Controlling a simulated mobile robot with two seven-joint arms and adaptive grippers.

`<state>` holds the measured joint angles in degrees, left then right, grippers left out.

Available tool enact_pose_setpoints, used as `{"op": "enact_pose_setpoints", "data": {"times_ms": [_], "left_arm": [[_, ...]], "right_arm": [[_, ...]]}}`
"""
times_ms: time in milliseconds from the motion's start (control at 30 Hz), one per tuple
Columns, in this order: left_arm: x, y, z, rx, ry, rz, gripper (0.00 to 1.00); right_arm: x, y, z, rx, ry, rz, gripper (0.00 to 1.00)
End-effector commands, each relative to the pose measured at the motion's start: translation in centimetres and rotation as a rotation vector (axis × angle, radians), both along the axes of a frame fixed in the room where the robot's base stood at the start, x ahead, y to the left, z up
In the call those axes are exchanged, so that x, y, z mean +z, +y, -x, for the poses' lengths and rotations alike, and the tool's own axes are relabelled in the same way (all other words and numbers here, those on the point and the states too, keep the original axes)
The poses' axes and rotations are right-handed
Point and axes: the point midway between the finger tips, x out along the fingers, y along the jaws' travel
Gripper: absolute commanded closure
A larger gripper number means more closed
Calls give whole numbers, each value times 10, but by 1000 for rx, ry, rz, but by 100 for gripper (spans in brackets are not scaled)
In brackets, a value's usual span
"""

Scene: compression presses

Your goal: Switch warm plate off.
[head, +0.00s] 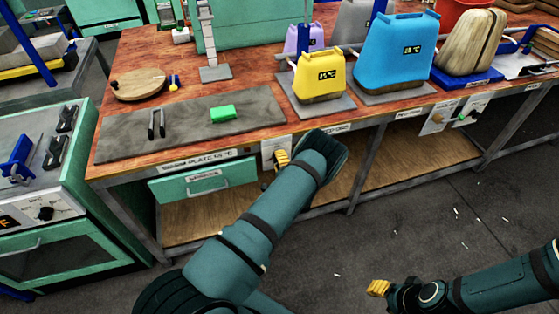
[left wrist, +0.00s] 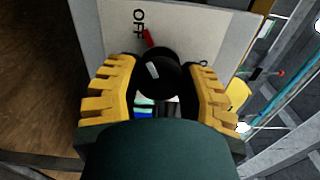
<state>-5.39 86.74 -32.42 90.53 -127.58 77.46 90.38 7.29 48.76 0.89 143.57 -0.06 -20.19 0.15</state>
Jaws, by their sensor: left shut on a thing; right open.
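The warm plate (head: 185,135) is a long grey slab along the front of the wooden bench, with a label on the bench edge below it. A small pale switch panel (head: 268,146) hangs at the bench front; in the left wrist view the panel (left wrist: 190,28) carries the word OFF and a red mark. My left gripper (head: 281,159) is at this panel. In the left wrist view its yellow fingers (left wrist: 158,88) are shut on a black knob (left wrist: 158,66) with a white mark. Whether the knob points exactly at OFF is unclear. My right gripper (head: 378,288) is open and empty, low above the floor.
A green block (head: 222,112) and black tongs (head: 157,124) lie on the warm plate. Yellow (head: 319,76) and blue (head: 393,52) containers stand to the right. A green drawer (head: 203,182) sits under the bench. The floor in front is open.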

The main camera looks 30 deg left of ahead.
Motion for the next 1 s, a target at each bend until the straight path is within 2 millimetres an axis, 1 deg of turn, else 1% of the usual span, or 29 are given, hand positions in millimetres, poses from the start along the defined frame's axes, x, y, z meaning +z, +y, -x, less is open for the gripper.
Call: {"op": "enact_pose_setpoints", "data": {"times_ms": [300,700,733,767,800,833,1000], "left_arm": [[1,0,0,0,-58,47,95],[1,0,-1,0,-62,50,95],[1,0,-1,0,-62,50,53],[1,0,-1,0,-62,50,43],[1,0,-1,0,-62,50,29],[1,0,-1,0,-62,50,25],[1,0,0,0,-61,51,25]], "right_arm": [[-1,0,0,0,-1,0,53],[-1,0,0,0,-1,0,53],[-1,0,0,0,-1,0,53],[-1,0,0,0,-1,0,53],[-1,0,0,0,-1,0,53],[-1,0,0,0,-1,0,53],[-1,0,0,0,-1,0,53]]}}
